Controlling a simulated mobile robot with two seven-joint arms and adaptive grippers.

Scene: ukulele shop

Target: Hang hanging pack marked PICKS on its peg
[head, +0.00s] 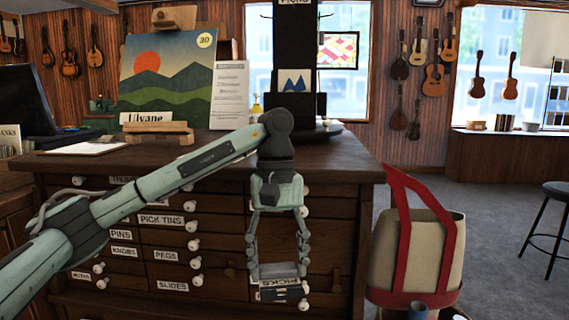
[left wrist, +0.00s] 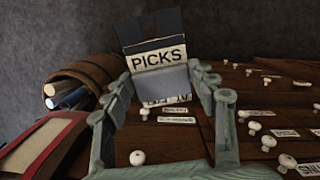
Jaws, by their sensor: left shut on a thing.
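A dark hanging pack with a cream label reading PICKS (left wrist: 158,57) is held between the fingers of my left gripper (left wrist: 160,88) in the left wrist view. In the head view the pack (head: 280,293) is low in front of the drawer cabinet, at the fingertips of my left gripper (head: 279,268), which points down. A tall black display stand (head: 294,50) on the cabinet top carries a sign, cut by the top edge, that seems to read PICKS. My right gripper is in neither view.
The wooden cabinet (head: 215,205) has labelled drawers with protruding white knobs. A red-strapped tote (head: 415,250) stands close on its right. A landscape picture (head: 165,70), a price board (head: 229,95) and a small wooden rest (head: 158,133) occupy the top.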

